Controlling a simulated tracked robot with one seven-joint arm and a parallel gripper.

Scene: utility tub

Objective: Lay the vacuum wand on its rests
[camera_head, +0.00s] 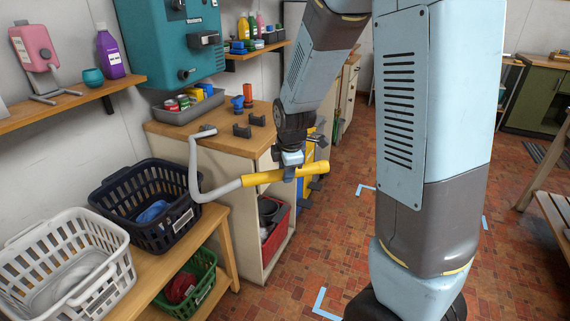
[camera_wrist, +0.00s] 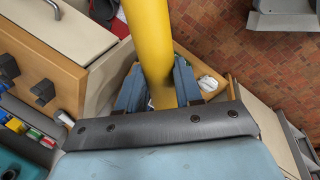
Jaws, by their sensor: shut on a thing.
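The vacuum wand has a yellow grip (camera_head: 305,171) and a bent grey tube (camera_head: 215,191) that rises on the left to an end at the counter's left part. My gripper (camera_head: 290,172) is shut on the yellow grip, which lies roughly level in front of the counter. In the wrist view the yellow grip (camera_wrist: 150,40) runs between my two fingers (camera_wrist: 160,90). Two dark rests, one nearer (camera_head: 241,130) and one farther (camera_head: 257,119), stand empty on the wooden counter. They also show at the left of the wrist view (camera_wrist: 42,92). Whether the tube end touches the counter is unclear.
The wooden counter top (camera_head: 220,139) also carries a grey tray (camera_head: 188,109) of small goods and red and blue items (camera_head: 242,99). A dark basket (camera_head: 148,202) and a white basket (camera_head: 62,262) stand on a bench at left. Tiled floor lies open at right.

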